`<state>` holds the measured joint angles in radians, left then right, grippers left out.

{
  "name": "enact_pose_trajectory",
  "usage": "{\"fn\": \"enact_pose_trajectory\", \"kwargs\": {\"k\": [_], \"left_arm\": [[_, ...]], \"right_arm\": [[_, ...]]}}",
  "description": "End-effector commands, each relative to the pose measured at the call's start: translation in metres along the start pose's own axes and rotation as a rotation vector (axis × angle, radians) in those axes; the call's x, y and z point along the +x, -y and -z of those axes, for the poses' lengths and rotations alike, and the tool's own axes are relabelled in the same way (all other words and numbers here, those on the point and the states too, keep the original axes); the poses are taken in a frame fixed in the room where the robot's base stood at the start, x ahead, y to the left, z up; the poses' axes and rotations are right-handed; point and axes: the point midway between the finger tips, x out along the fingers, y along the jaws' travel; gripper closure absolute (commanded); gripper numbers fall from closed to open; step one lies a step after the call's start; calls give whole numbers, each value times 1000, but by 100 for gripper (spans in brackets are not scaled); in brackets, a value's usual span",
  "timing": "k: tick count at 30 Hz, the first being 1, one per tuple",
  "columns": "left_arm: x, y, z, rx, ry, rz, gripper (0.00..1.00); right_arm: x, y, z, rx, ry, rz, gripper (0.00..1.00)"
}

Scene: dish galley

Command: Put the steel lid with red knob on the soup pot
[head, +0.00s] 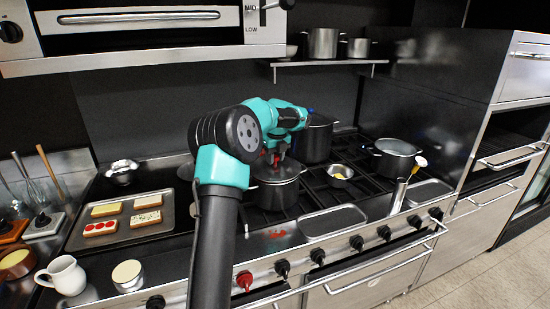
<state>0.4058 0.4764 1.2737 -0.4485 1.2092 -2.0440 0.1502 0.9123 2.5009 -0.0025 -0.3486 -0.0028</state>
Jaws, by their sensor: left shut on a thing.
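My left gripper (276,157) points down over the dark pot (276,192) at the front centre of the stove and is shut. Red shows at its fingertips, where the knob of the steel lid (281,175) sits, mostly hidden by the fingers. The lid lies level at the mouth of this pot; I cannot tell whether it rests on the rim or hangs just above. My left arm covers the pot's left side. Which pot is the soup pot is not marked. My right gripper is not in view.
A tall dark pot (316,142) stands behind, and an open pot (393,160) at right. A small steel bowl (340,177) sits between them. A tray of bread slices (157,232) lies left. A white jug (64,276) stands front left. A shelf of pots (325,63) hangs above.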

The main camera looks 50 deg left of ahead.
Motion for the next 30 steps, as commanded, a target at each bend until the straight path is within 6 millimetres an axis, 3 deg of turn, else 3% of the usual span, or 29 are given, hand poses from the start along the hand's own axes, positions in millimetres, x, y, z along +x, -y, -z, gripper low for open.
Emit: {"fn": "enact_pose_trajectory", "kwargs": {"k": [30], "left_arm": [[5,0,0,0,1,1,100]], "right_arm": [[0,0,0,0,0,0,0]]}}
